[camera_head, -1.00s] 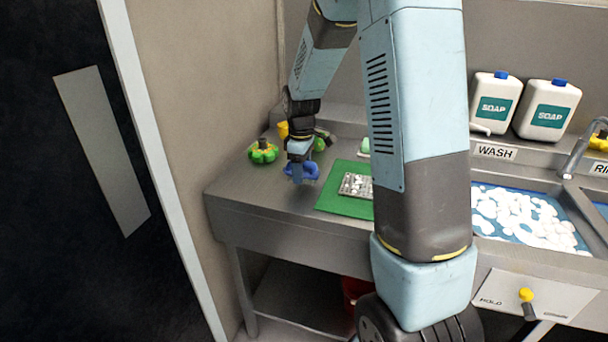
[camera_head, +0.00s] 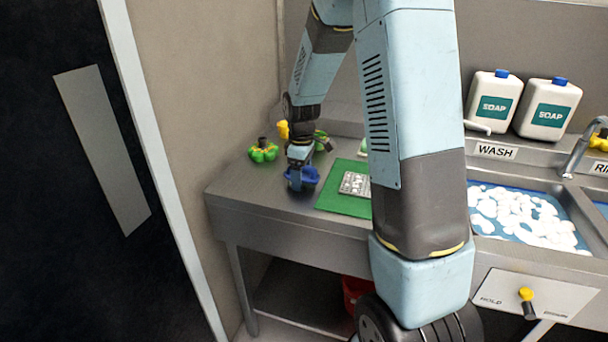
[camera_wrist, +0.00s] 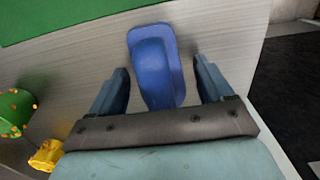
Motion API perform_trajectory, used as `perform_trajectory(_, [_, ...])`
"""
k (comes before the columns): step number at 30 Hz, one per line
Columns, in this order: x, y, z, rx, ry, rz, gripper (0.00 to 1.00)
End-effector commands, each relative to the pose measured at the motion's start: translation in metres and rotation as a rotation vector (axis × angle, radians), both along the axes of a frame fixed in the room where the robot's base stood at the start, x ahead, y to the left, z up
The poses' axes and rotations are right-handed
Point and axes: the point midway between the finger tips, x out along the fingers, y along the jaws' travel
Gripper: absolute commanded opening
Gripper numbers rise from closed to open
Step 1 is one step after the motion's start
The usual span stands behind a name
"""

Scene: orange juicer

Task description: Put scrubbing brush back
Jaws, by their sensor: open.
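The blue scrubbing brush (camera_wrist: 150,50) lies on the metal counter, with a flat base and a raised rounded handle. It also shows in the head view (camera_head: 309,177), partly hidden by my gripper (camera_head: 298,172). In the wrist view, my gripper (camera_wrist: 161,74) is open, with one finger on each side of the brush handle. Gaps show between the handle and both fingers. The brush's underside is hidden.
A green mat (camera_head: 338,202) with a pale gridded item (camera_head: 354,184) lies right of the brush. A green item (camera_head: 263,152) and a yellow item (camera_head: 283,130) stand near the wall. The wash sink (camera_head: 555,203) and soap bottles (camera_head: 492,102) are farther right.

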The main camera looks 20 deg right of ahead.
Motion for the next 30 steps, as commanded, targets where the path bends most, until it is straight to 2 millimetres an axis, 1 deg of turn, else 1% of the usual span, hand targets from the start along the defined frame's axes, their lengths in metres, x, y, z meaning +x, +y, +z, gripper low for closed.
perform_trajectory(5, [0.001, 0.000, 0.015, 0.001, -0.004, 0.000, 0.80])
perform_trajectory(18, [0.000, 0.000, 0.095, 0.000, -0.004, -0.002, 0.80])
perform_trajectory(21, [0.000, 0.000, 0.107, 0.000, -0.002, -0.001, 0.80])
perform_trajectory(26, [0.000, 0.000, 0.119, 0.000, -0.001, -0.002, 0.80])
perform_trajectory(30, [-0.009, 0.000, 0.131, 0.000, -0.017, -0.028, 0.80])
